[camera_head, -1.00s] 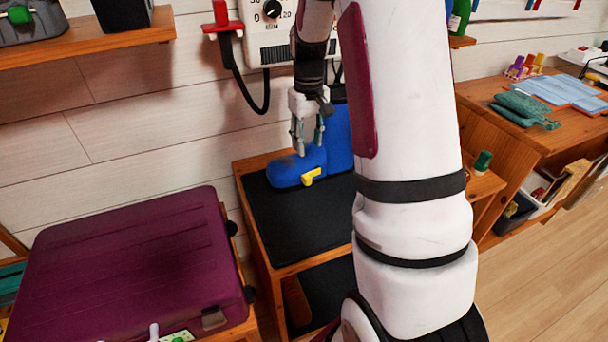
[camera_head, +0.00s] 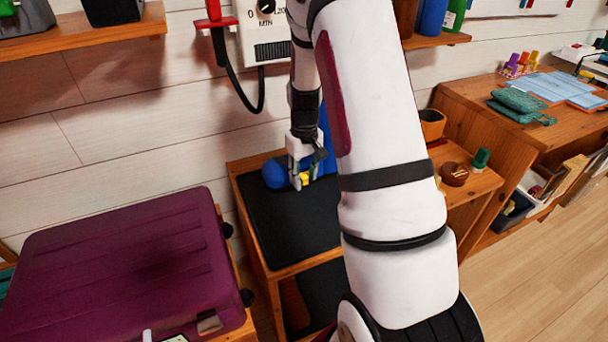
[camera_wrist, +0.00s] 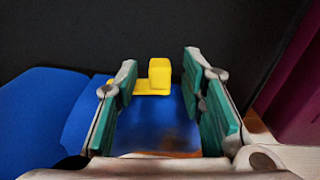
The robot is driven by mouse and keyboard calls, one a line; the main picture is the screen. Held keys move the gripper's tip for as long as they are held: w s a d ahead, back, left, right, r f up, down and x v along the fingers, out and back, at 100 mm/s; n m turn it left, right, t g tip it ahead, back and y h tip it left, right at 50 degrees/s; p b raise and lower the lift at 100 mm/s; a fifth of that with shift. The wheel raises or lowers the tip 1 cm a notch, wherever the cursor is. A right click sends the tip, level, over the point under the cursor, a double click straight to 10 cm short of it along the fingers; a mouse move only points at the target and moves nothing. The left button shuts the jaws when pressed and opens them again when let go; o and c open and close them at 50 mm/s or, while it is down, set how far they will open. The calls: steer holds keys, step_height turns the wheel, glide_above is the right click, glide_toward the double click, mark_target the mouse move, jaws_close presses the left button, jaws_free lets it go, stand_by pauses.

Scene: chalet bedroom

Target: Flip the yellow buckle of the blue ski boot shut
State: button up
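The blue ski boot (camera_head: 274,174) stands on the black top of a low wooden bench against the wall. It fills the lower left of the wrist view (camera_wrist: 40,112). Its yellow buckle (camera_wrist: 158,76) shows between and just beyond my fingertips; whether it is touched cannot be told. In the head view the buckle (camera_head: 305,178) is partly hidden by my fingers. My gripper (camera_head: 300,182) points down at the boot's side, its green-padded fingers (camera_wrist: 162,92) apart with nothing held between them. My arm hides part of the boot shaft.
The black bench top (camera_head: 285,225) is clear in front of the boot. A purple suitcase (camera_head: 125,265) lies left of the bench. A wall unit with a dial and a hanging black cable (camera_head: 242,105) is above. A small wooden shelf with a brown round object (camera_head: 455,174) stands at right.

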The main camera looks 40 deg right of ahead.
steer(key=shift+c, duration=0.3)
jaws_close()
steer(key=shift+w+m, duration=0.5)
steer(key=shift+m, duration=0.5)
steer(key=shift+o, duration=0.3)
jaws_free()
